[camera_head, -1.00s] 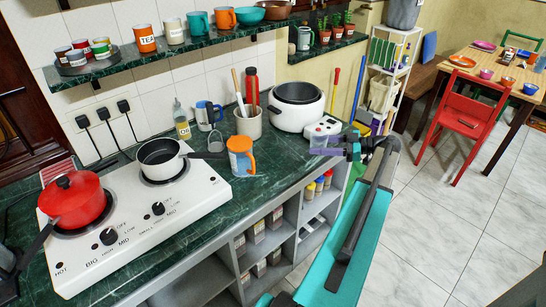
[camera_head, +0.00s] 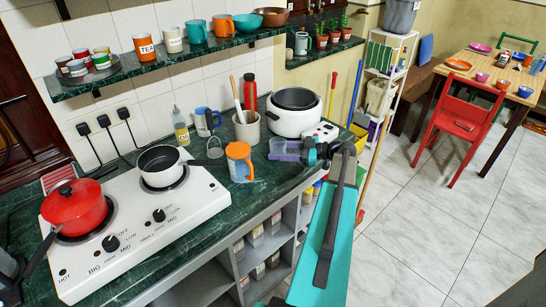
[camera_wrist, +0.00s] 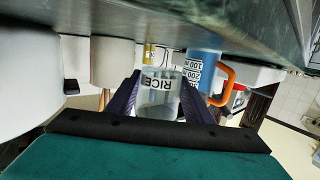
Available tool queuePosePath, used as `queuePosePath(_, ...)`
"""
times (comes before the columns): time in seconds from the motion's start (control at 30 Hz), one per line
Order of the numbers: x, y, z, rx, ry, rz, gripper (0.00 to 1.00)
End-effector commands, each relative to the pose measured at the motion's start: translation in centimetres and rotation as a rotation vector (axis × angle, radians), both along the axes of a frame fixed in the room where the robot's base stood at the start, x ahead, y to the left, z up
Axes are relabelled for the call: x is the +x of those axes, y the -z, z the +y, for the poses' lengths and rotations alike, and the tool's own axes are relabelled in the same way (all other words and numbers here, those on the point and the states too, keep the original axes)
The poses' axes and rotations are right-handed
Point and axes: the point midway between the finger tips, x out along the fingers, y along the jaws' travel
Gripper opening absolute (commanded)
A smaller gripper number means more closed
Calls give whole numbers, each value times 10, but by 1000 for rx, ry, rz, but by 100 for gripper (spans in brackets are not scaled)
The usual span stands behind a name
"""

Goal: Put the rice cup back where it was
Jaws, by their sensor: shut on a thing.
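The rice cup (camera_wrist: 158,98) is a clear cup with a white RICE label. In the wrist view it sits between the two purple fingers of my gripper (camera_wrist: 161,82). The label reads upside down there, as does the whole scene. In the head view my gripper (camera_head: 277,150) is over the right part of the green marble counter (camera_head: 222,196), in front of the white rice cooker (camera_head: 294,117). The cup is hard to make out there between the fingers. I cannot tell whether its base touches the counter.
An orange-handled measuring cup (camera_head: 240,162) stands left of my gripper, also near the cup in the wrist view (camera_wrist: 203,70). A utensil holder (camera_head: 246,128) is behind it. The stove (camera_head: 130,238) with a red pot (camera_head: 75,207) and white pan (camera_head: 160,160) is farther left.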

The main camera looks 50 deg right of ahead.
Motion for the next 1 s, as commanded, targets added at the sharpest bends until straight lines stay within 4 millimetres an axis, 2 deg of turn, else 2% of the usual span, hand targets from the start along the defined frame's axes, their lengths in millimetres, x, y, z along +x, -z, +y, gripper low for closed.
queuePosePath(0.47, 7, 1, 5, -1, -1, 0, 26)
queuePosePath(0.63, 18, 1, 14, 0, -3, 0, 26)
queuePosePath(1.0, 18, 35, 12, 0, -2, 0, 26)
